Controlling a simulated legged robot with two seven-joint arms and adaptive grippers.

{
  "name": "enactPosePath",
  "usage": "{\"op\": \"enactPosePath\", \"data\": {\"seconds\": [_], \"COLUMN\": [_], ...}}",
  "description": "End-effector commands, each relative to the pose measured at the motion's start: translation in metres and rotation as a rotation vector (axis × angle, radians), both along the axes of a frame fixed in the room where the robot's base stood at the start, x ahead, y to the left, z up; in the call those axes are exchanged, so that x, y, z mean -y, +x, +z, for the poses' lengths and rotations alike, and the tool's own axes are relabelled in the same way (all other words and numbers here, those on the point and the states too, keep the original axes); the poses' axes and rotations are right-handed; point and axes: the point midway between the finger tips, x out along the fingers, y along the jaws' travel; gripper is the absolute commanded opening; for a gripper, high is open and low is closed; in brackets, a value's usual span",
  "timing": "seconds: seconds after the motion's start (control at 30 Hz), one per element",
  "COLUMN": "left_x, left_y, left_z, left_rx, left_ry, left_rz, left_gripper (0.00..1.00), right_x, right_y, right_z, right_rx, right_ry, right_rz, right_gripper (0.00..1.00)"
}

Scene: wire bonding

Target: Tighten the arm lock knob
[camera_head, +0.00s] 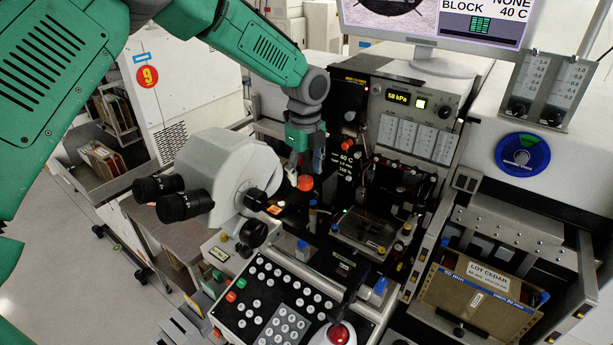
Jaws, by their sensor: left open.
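An orange-red knob (305,183) stands beside the white microscope head (225,170), at its right side; it is likely the arm lock knob, but no label on it can be read. My left arm comes in from the upper left, and my left gripper (306,165) points down just above and around the knob's top. Its jaws are open. The fingers are small and dark against the machine, so I cannot tell whether they touch the knob. My right gripper is not in view.
Black focus knobs (255,199) and eyepieces (185,206) stick out from the microscope. A control panel with keypads (270,305) and a red ball (341,334) are in front. A cardboard lot box (478,295) is at right. A monitor (440,20) is behind.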

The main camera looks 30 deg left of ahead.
Motion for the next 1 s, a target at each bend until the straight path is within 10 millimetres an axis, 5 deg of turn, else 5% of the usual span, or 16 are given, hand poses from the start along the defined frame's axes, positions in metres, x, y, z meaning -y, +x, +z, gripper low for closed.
{"op": "enactPosePath", "data": {"seconds": [0.3,0.5,1.0], "left_x": [0.0,0.0,0.0], "left_y": [0.003,0.003,0.003], "left_z": [0.069,0.095,0.102], "left_rx": [0.004,0.002,0.001], "left_ry": [-0.001,-0.002,-0.002], "left_rz": [0.001,0.0,0.0], "left_gripper": [0.53,0.53,0.53], "right_x": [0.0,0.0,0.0], "right_y": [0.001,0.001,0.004], "right_z": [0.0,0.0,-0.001], "right_rx": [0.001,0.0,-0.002], "right_ry": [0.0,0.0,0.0], "right_rz": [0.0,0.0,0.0], "right_gripper": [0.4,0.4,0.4]}}
